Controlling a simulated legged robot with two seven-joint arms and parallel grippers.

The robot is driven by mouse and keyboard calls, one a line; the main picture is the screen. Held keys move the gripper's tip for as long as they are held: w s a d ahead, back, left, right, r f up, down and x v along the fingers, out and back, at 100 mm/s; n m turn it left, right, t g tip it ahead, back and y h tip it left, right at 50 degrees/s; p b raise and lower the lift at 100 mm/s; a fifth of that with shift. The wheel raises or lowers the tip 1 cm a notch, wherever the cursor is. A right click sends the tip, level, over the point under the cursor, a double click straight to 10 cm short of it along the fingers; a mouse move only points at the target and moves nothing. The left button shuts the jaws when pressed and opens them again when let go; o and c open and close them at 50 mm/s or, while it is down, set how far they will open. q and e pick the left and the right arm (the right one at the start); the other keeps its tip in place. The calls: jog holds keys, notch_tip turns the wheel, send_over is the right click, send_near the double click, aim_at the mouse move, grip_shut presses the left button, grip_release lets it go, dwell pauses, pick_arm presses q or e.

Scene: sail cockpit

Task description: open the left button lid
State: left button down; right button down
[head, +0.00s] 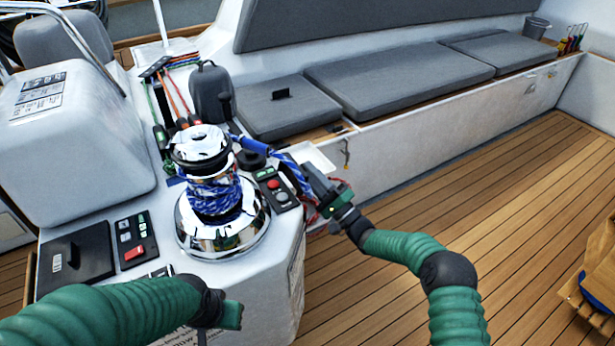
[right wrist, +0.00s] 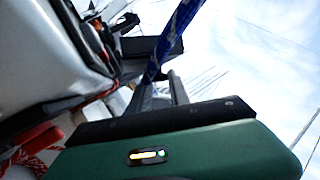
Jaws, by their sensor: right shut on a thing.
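A dark panel (head: 136,240) with several buttons, one red, lies left of the chrome winch (head: 222,225). I cannot tell which of these is the left button lid. My left gripper (head: 231,315) is in front of the winch, below and right of the panel; its fingers do not show clearly. My right gripper (head: 316,182) is right of the winch, shut on the blue rope (head: 265,150), which also shows in the right wrist view (right wrist: 178,38).
Another button panel (head: 276,189) with red and green buttons sits between the winch and my right gripper. Grey cushions (head: 400,78) line the bench behind. A white moulded console (head: 75,130) stands at the left. The teak floor (head: 480,210) at the right is mostly clear.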

jog(key=shift+f+m, duration=0.3)
jog(key=c, duration=1.5)
grip_release()
jog(key=shift+c, duration=0.2)
jog(key=shift+d, duration=0.15)
jog(key=p+v, duration=0.2)
jog(key=v, duration=1.4)
jog(key=shift+s+d+f+p, duration=0.2)
jog(key=shift+s+f+p, duration=0.05)
jog(key=shift+s+p, duration=0.1)
jog(key=shift+w, duration=0.1)
